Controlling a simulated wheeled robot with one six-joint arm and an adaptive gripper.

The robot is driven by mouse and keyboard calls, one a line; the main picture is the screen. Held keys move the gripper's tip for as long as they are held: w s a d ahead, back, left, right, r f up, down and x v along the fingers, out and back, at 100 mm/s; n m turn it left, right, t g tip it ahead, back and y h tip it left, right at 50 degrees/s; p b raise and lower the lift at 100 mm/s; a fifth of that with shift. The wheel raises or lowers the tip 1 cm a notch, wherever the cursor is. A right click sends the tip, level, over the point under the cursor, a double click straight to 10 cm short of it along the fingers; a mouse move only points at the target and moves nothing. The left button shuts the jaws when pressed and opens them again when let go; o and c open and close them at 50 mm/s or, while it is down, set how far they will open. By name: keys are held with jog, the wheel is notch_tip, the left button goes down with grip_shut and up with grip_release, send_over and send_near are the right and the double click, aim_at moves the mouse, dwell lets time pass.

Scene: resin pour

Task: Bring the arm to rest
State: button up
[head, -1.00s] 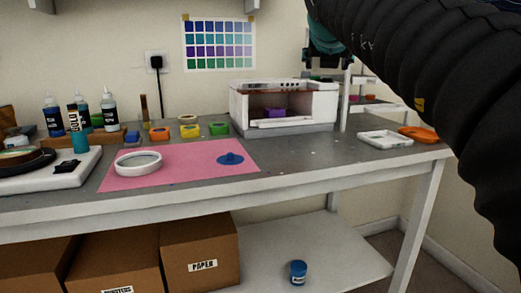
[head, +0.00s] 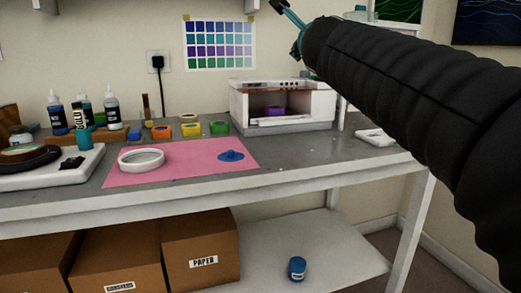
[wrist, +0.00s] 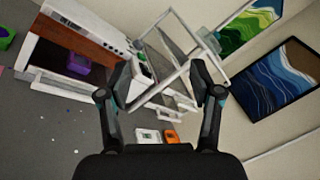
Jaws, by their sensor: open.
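My arm, in a black ribbed sleeve, reaches up from the right edge of the head view. My gripper (head: 289,14) is at the top of that view, partly cut off, raised above the white oven-like box. In the wrist view my gripper (wrist: 163,75) shows both fingers spread apart with nothing between them. It is open, empty and clear of the bench. Behind the fingers the wrist view shows a white frame stand (wrist: 186,62).
The bench holds a white open-fronted box (head: 240,104) with a purple item (head: 274,111) inside. A pink mat (head: 190,174) carries a white ring (head: 141,153) and a blue piece (head: 231,155). A white tray (head: 375,137) is near the arm. A blue jar (head: 297,268) stands on the lower shelf.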

jog(key=s+a+f+n+g+y, duration=0.2)
jog(key=s+a+f+n+y, duration=0.1)
jog(key=f+n, duration=0.4)
jog(key=s+a+f+n+g+y, duration=0.2)
jog(key=s+a+f+n+g, duration=0.15)
jog(key=f+n, duration=0.35)
jog(key=s+a+f+n+g+y, duration=0.2)
jog(key=s+f+n+y, duration=0.15)
jog(key=f+n, duration=0.4)
jog(key=s+d+f+n+g+h, duration=0.2)
jog(key=s+d+f, duration=0.5)
jog(key=s+f, duration=0.4)
jog(key=s+d+f+n+g+h, duration=0.3)
jog(key=s+d+f, duration=0.4)
jog(key=s+f, duration=0.4)
jog(key=shift+s+f+g+h, duration=0.2)
jog(key=shift+f+g+h, duration=0.35)
jog(key=shift+f+h, duration=0.55)
